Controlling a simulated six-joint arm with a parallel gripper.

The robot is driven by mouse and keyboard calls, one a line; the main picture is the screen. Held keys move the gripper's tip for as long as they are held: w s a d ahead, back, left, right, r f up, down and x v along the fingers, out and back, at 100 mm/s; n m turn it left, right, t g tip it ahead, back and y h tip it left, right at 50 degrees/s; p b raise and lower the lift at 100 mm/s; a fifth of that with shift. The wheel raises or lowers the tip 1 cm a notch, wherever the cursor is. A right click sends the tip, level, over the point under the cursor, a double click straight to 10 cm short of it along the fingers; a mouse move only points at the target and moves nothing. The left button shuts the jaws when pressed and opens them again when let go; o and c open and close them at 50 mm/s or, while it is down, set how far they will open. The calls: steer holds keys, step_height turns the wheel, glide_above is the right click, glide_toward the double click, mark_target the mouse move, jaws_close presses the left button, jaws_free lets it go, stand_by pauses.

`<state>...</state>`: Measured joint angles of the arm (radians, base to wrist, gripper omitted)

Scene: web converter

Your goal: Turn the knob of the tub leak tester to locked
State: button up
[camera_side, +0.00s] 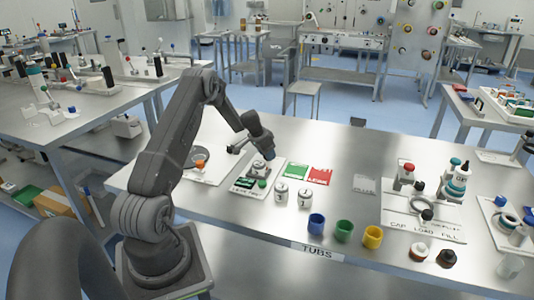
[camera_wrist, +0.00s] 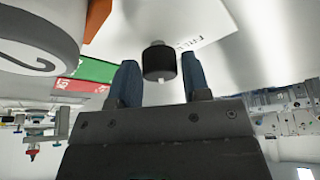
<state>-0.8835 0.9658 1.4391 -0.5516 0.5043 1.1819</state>
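The tub leak tester (camera_side: 262,168) stands on a pale plate on the steel table in the side view, under my gripper (camera_side: 268,155). In the wrist view a black knob (camera_wrist: 159,60) with a small white mark sits between the two blue fingertips of my gripper (camera_wrist: 160,82). The fingers are apart, with a gap visible on each side of the knob, so I do not see them gripping it. A white plate with printed lettering (camera_wrist: 205,38) lies behind the knob; I cannot read its words surely. The knob is too small to make out in the side view.
A white tub marked 2 (camera_wrist: 35,40) is close at the upper left of the wrist view, near an orange part (camera_wrist: 97,18). A green card (camera_side: 296,171) and red card (camera_side: 320,176) lie right of the tester. White tubs (camera_side: 281,191) and coloured cups (camera_side: 343,231) stand nearer the front.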

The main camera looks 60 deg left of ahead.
steer(key=shift+o, duration=1.4)
steer(key=v, duration=1.3)
steer(key=shift+r, duration=0.4)
steer(key=shift+s+d, duration=0.1)
steer(key=shift+d, duration=0.05)
steer(key=d+r+m, duration=0.1)
steer(key=d+r, duration=0.5)
steer(key=d, duration=0.6)
steer(key=d+r, duration=0.7)
steer(key=d, duration=0.4)
steer(key=s+d+r+t, duration=0.1)
steer(key=s+d, duration=1.7)
steer(key=d, duration=0.2)
steer(key=shift+d+r+m+h, duration=0.25)
steer(key=shift+d+m+h, duration=0.05)
steer(key=shift+m, duration=0.1)
